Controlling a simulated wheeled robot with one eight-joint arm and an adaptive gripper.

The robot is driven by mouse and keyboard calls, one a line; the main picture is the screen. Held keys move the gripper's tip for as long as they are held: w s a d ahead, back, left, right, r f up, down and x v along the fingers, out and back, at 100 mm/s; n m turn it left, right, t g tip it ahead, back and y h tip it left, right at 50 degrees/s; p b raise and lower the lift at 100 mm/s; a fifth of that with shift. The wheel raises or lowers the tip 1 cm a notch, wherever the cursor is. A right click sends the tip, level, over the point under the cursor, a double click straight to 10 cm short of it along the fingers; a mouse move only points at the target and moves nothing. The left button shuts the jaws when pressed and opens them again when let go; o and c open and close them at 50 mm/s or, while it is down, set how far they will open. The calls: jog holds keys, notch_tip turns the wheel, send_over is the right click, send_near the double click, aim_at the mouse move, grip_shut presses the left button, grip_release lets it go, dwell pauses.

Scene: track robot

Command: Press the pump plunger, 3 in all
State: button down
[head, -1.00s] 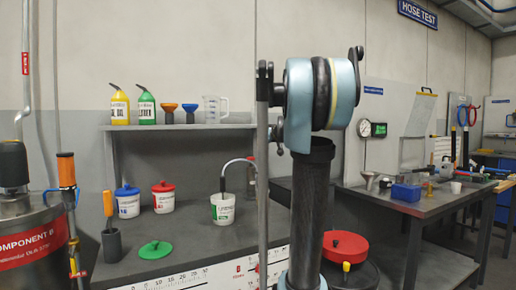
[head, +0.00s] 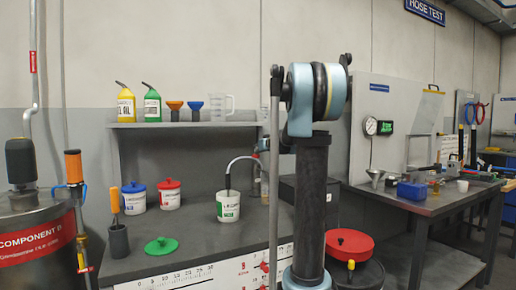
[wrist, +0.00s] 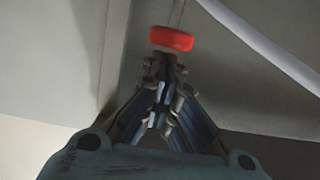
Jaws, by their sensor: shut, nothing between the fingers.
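In the wrist view my gripper (wrist: 165,62) is shut and empty. A curved grey spout (head: 241,160) arches into a white pail with a green label (head: 229,208) on the bench. The spout's right end meets a slim upright body (head: 265,172), partly hidden behind my arm; the red knob cannot be made out there.
The grey bench (head: 190,243) also holds a blue-lidded pail (head: 134,200), a red-lidded pail (head: 169,196) and a loose green lid (head: 161,245). A shelf (head: 180,125) with jugs and funnels stands behind. A red-lidded drum (head: 348,243) is right of my arm.

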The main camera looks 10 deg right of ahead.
jog(key=shift+f, duration=0.15)
jog(key=shift+f, duration=1.5)
jog(key=shift+r, duration=0.1)
jog(key=shift+a+r, duration=0.1)
jog(key=shift+r, duration=0.25)
jog(key=s+d+r, duration=0.3)
jog(key=s+r, duration=0.2)
jog(key=s, duration=0.4)
jog(key=shift+r, duration=0.25)
jog(key=shift+s+d, duration=0.1)
dwell(1.2)
